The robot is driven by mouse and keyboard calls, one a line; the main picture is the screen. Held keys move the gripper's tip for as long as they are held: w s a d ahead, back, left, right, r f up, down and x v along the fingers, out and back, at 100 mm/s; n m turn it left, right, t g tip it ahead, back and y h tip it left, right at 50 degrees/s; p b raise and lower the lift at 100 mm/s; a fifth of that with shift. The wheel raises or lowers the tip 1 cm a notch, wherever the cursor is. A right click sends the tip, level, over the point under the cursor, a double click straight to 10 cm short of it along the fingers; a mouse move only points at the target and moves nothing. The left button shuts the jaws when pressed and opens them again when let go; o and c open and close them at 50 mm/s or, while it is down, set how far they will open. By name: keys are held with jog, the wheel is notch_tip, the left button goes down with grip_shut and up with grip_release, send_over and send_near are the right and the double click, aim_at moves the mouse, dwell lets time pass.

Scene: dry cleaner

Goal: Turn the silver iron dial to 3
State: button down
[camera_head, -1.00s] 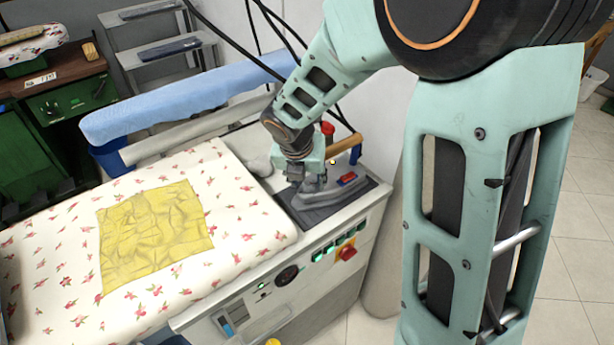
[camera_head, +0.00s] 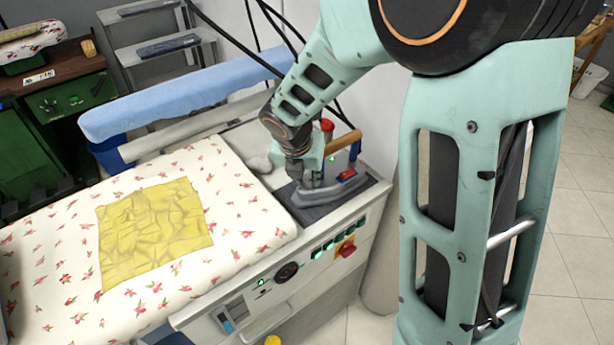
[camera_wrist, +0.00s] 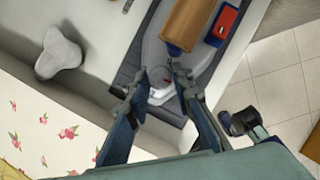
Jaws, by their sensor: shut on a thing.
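The silver iron (camera_head: 328,192) rests on a dark pad (camera_head: 360,196) at the right end of the ironing station. It has a wooden handle (camera_head: 343,142) and a red switch (camera_head: 347,174). My gripper (camera_head: 309,183) points down over the front of the iron. In the wrist view, the fingers (camera_wrist: 158,74) stand on either side of the small round silver dial (camera_wrist: 160,80) and are shut on it. The iron's wooden handle also shows in the wrist view (camera_wrist: 187,22). The dial's markings and setting are too small to read.
A floral ironing board (camera_head: 235,235) with a yellow cloth (camera_head: 150,232) lies left of the iron. A blue padded board (camera_head: 180,98) runs behind.

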jog(key=m, duration=0.2)
jog(key=m+h, duration=0.1)
jog(key=m, duration=0.1)
jog(key=shift+w+a+g, duration=0.1)
jog(key=shift+a+g, duration=0.1)
jog(key=shift+g, duration=0.2)
jog(key=m+p, duration=0.1)
jog(key=m, duration=0.1)
jog(key=m+g+h+p, duration=0.1)
jog(key=m, duration=0.1)
jog(key=shift+w+r+m+h, duration=0.1)
jog(key=shift+w+m+h, duration=0.05)
jog(key=shift+m+h, duration=0.2)
jog(key=m+g+p, duration=0.1)
jog(key=m+g, duration=0.1)
jog(key=m, duration=0.2)
jog(key=shift+w+m+p, duration=0.15)
jog(key=shift+m+p, duration=0.1)
jog(key=shift+p, duration=0.15)
jog(key=shift+w+m+g+p, duration=0.1)
jog(key=shift+m+g+p, duration=0.6)
jog(key=shift+m, duration=1.1)
jog(key=c, duration=1.7)
grip_release()
